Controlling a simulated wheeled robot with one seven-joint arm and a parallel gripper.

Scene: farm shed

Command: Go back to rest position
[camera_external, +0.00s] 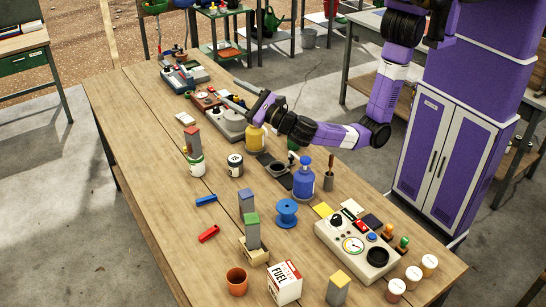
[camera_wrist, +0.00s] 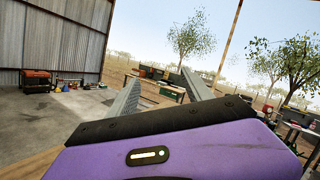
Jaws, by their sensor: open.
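My gripper (camera_external: 260,104) is raised above the far half of the long wooden table (camera_external: 165,190), beside the top of a yellow bottle (camera_external: 256,138). I cannot tell whether it touches the bottle. In the wrist view its two grey fingers (camera_wrist: 160,92) stand apart with nothing between them. They point level, out toward the open side of the shed. My purple arm reaches in from the right over the table.
A control box (camera_external: 356,245), a blue spool (camera_external: 287,211) and a fuel box (camera_external: 285,283) stand nearer the front. Grey devices (camera_external: 232,122) line the far end. The table's left side is mostly clear.

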